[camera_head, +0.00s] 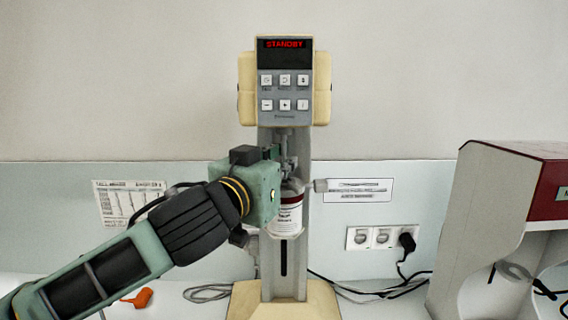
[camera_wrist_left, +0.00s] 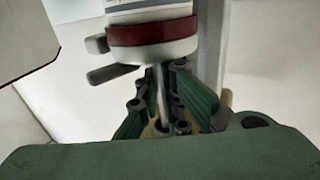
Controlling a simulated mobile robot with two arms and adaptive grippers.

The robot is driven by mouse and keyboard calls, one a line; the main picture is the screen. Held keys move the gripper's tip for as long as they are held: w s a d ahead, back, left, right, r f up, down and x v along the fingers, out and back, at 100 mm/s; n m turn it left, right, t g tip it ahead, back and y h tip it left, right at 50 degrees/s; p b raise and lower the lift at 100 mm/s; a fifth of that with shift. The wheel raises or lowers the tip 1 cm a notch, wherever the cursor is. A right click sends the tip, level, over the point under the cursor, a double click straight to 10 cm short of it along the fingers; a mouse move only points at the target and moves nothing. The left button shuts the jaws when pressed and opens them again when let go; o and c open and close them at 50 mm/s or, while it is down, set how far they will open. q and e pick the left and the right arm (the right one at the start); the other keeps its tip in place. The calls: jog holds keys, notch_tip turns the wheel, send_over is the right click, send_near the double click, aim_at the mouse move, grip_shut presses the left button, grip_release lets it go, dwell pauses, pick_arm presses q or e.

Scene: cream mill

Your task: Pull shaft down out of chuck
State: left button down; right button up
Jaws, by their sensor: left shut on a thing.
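The mixer (camera_head: 288,80) has a cream head reading STANDBY in red, with its chuck (camera_head: 285,136) under the head. A thin metal shaft (camera_wrist_left: 161,92) shows in the left wrist view, running from the jar's lid end to between the fingers. My left gripper (camera_head: 285,160) is under the chuck, just above the white jar (camera_head: 289,212). In the left wrist view its green fingers (camera_wrist_left: 165,112) are closed around the shaft. The jar with its dark red band (camera_wrist_left: 152,32) shows there too. The shaft's end at the chuck is hidden. My right gripper is not in view.
A grey and red machine (camera_head: 500,215) stands at the right. Cables (camera_head: 375,293) and an orange item (camera_head: 139,298) lie on the counter.

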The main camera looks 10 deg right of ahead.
pick_arm(q)
jog(key=c, duration=1.8)
grip_release()
jog(key=shift+c, duration=0.2)
jog(key=shift+o, duration=0.5)
jog(key=shift+o, duration=1.4)
jog(key=v, duration=0.8)
jog(key=shift+b, duration=0.4)
